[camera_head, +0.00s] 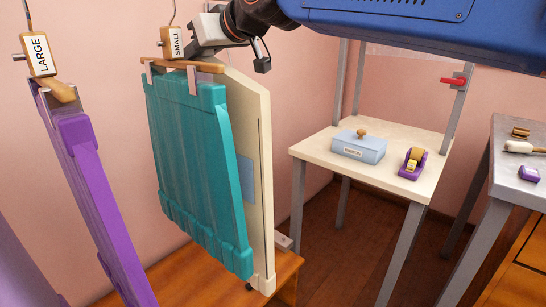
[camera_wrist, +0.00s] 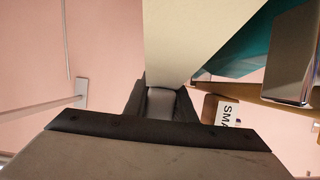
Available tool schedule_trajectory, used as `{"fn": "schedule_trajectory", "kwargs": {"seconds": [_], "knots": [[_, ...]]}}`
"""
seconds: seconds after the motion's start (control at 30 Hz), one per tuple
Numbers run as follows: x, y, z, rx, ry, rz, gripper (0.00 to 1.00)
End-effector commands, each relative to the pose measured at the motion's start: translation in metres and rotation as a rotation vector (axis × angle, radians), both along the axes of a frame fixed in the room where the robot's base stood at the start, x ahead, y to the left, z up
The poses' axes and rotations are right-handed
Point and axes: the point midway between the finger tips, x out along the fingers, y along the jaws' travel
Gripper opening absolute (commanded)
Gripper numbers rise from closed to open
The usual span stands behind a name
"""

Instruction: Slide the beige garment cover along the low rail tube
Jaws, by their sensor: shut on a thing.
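The beige garment cover (camera_head: 257,150) hangs behind a teal garment (camera_head: 195,160) in the head view, with its right edge and a pale blue patch showing. It also shows in the wrist view (camera_wrist: 185,40) as a broad pale panel running up from between the fingers. My gripper (camera_wrist: 167,100) is shut on the cover's upper end. In the head view the wrist is at the cover's top, behind the SMALL tag (camera_head: 172,42), and the fingertips are hidden.
A purple garment (camera_head: 95,190) with a LARGE tag (camera_head: 39,55) hangs at left. The teal garment hangs close against the cover. A wooden bench (camera_head: 195,275) is below. A pale table (camera_head: 310,152) with a blue box (camera_head: 358,148) and purple dispenser (camera_head: 413,163) stands right.

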Motion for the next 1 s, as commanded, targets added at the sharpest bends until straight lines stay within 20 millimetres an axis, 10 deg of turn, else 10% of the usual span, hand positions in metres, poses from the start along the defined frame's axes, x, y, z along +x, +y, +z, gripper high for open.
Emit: {"fn": "schedule_trajectory", "kwargs": {"seconds": [0.27,0.3,0.4,1.0], "knots": [[0.000,0.000,0.000,0.002,-0.001,0.000,0.00],[0.000,0.000,0.000,0.002,-0.001,0.000,0.28],[0.000,0.000,0.000,0.002,-0.001,0.000,0.45],[-0.011,-0.014,0.007,0.001,-0.001,-0.001,0.45]]}}
